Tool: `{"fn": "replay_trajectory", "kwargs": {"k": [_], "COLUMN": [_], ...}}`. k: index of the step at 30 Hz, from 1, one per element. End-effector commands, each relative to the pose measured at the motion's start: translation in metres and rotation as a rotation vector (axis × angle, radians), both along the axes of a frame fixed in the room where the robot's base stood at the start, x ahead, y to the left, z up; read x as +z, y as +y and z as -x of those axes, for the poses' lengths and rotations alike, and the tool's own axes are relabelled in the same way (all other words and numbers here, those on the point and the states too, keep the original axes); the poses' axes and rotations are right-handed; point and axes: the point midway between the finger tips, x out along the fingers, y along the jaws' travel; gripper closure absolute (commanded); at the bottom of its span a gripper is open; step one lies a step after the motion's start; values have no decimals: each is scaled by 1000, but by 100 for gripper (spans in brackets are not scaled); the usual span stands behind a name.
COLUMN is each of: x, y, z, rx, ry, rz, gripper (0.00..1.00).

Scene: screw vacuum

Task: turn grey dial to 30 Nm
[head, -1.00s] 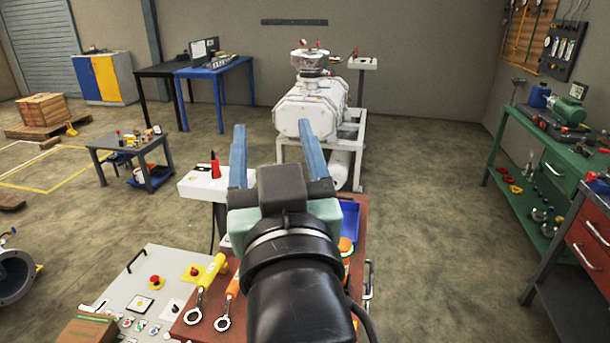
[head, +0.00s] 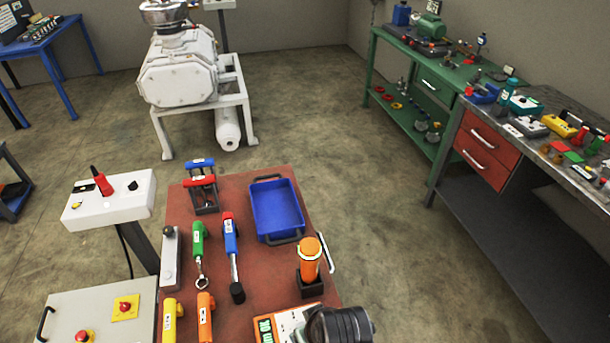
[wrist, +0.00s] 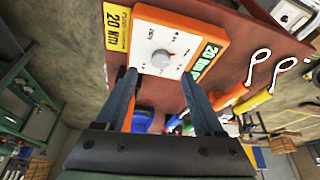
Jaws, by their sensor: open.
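The grey dial (wrist: 161,59) sits on the white face of an orange-edged box (wrist: 205,20) in the wrist view. A small red mark shows at the dial's upper right, and the scale around it is too small to read. A yellow label reading 20 Nm (wrist: 117,28) and a green display reading 20 Nm (wrist: 206,60) flank it. My gripper (wrist: 158,74) is open, its two blue fingers apart on either side below the dial, with nothing between them. In the head view, my black wrist partly covers the box (head: 283,322), and my fingers are hidden.
The brown table (head: 262,268) holds a blue tray (head: 277,208), an orange-capped tool (head: 309,258) beside the box, and green (head: 198,240) and blue (head: 231,235) handled tools. A white control stand (head: 110,197) is at left. Open floor lies to the right.

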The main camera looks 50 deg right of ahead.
Motion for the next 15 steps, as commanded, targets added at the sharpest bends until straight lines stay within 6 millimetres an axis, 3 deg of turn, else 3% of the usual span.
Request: {"fn": "replay_trajectory", "kwargs": {"k": [6, 15], "x": [-34, -55], "y": [-5, -8], "z": [-13, -22], "rx": [1, 0], "ry": [1, -2], "rz": [0, 2], "gripper": [30, 30]}}
